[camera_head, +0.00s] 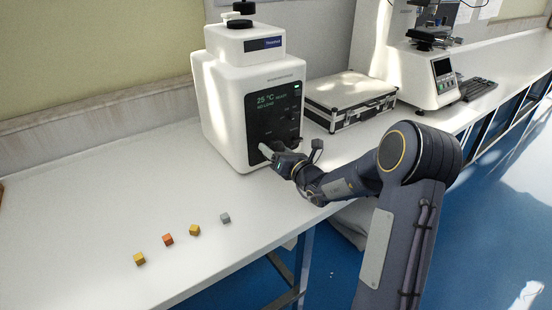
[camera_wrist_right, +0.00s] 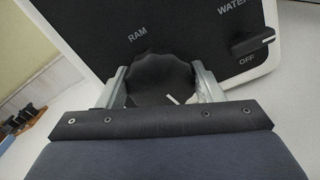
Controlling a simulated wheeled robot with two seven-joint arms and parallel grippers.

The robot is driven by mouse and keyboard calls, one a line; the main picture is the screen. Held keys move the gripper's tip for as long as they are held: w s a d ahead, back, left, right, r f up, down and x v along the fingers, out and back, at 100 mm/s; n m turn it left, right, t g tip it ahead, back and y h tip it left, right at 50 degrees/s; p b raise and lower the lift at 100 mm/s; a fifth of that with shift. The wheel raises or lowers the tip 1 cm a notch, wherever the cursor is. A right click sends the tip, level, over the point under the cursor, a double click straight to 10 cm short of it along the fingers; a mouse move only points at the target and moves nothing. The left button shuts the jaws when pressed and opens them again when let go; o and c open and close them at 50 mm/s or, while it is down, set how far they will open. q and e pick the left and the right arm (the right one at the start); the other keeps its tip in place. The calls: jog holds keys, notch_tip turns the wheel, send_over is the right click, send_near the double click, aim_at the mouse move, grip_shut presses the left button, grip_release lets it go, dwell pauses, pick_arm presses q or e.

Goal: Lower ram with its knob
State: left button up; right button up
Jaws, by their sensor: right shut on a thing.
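The ram knob (camera_wrist_right: 160,78) is a round black scalloped knob under the word RAM on the black front panel in the right wrist view. A short white mark shows near its lower edge. My right gripper (camera_wrist_right: 160,88) is shut on the knob, one finger on each side of it. In the head view my right gripper (camera_head: 268,151) reaches the lower front panel of the white tester (camera_head: 222,105) and hides the knob there. The panel display reads 25 °C. The ram itself cannot be made out. My left gripper is not in view.
A black lever (camera_wrist_right: 253,41) labelled WATER and OFF sits to the right of the knob. A silver case (camera_head: 350,97) stands beside the tester. Several small cubes, one of them orange (camera_head: 167,239), lie on the white bench (camera_head: 75,215). Another machine (camera_head: 418,75) stands farther right.

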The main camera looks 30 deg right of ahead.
jog(key=n+b, duration=0.3)
jog(key=b, duration=0.1)
jog(key=n+b, duration=0.3)
jog(key=b, duration=0.2)
jog(key=f+n+b, duration=0.1)
jog(key=n+b, duration=0.3)
jog(key=shift+a, duration=0.15)
jog(key=n+b, duration=0.9)
jog(key=b, duration=0.3)
jog(key=shift+a, duration=0.1)
jog(key=n+b, duration=0.2)
jog(key=n, duration=0.1)
jog(key=shift+r, duration=0.1)
jog(key=shift+n+b, duration=0.55)
jog(key=shift+n, duration=0.35)
jog(key=shift+r+n, duration=0.1)
jog(key=shift+n, duration=0.8)
jog(key=n, duration=0.6)
